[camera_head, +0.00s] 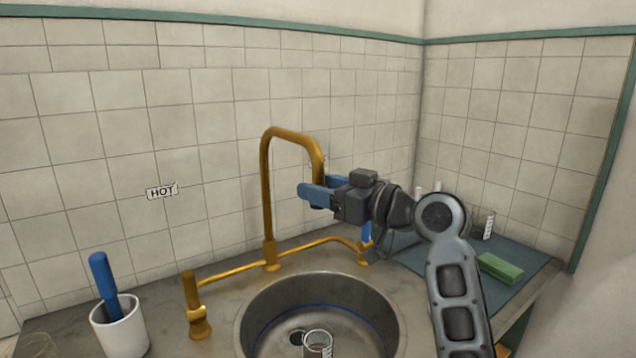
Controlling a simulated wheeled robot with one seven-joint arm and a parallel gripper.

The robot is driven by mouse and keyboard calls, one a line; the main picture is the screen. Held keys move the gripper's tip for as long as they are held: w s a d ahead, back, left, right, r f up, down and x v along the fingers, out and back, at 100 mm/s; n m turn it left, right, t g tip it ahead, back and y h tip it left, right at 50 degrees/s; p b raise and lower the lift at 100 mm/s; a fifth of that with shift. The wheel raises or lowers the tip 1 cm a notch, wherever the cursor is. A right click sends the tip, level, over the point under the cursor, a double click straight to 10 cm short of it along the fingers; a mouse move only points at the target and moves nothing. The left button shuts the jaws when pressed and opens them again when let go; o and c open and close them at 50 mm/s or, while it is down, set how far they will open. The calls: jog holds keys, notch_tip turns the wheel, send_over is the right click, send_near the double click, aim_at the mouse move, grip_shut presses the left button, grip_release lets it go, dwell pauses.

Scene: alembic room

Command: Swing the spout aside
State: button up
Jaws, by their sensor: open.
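The brass spout (267,195) rises from the back of the sink, bends over at the top and comes down on its right side toward the basin. My gripper (312,191) has blue fingers and is at the downturned end of the spout, reaching in from the right. The fingers look open. The spout's lower tip is partly hidden by the fingers, and I cannot tell whether they touch it.
The round sink basin (258,312) has a glass (318,343) in it. A brass tap handle (191,292) stands at left, near a white cup (119,334) with a blue-handled tool (103,275). A green sponge (500,268) lies on a dark mat (530,288) at right.

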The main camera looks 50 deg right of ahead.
jog(key=shift+w, duration=0.6)
grip_shut()
